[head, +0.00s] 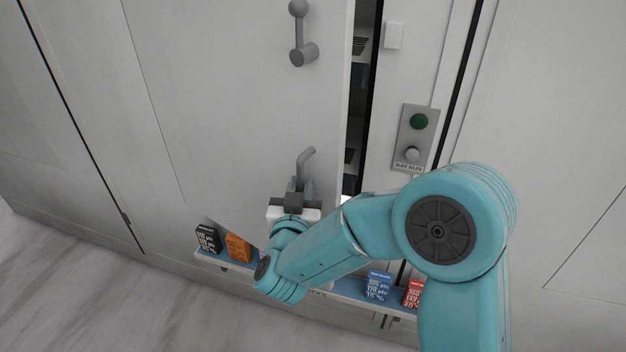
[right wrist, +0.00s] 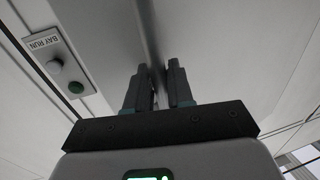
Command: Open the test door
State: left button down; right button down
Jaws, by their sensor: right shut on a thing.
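The test door (head: 240,80) is a pale grey panel. It stands slightly ajar, with a narrow dark gap along its right edge. A grey bent handle (head: 306,158) sticks out low on the door near that edge. My right gripper (head: 301,188) is shut on the handle's lower part. In the right wrist view, the two dark fingers (right wrist: 158,88) sit on either side of the grey handle bar (right wrist: 152,40). My left gripper is not in view.
A grey knob lever (head: 303,38) sits higher on the door. A panel labelled BAY RUN (head: 415,138), with a green button, is right of the gap. Below, a blue-edged shelf (head: 345,289) carries several small boxes. Marble-like floor (head: 90,300) is clear at lower left.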

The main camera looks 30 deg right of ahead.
jog(key=s+a, duration=0.3)
jog(key=a, duration=1.5)
jog(key=shift+s, duration=0.2)
jog(key=shift+a, duration=0.1)
jog(key=c, duration=1.2)
grip_release()
jog(key=shift+o, duration=0.2)
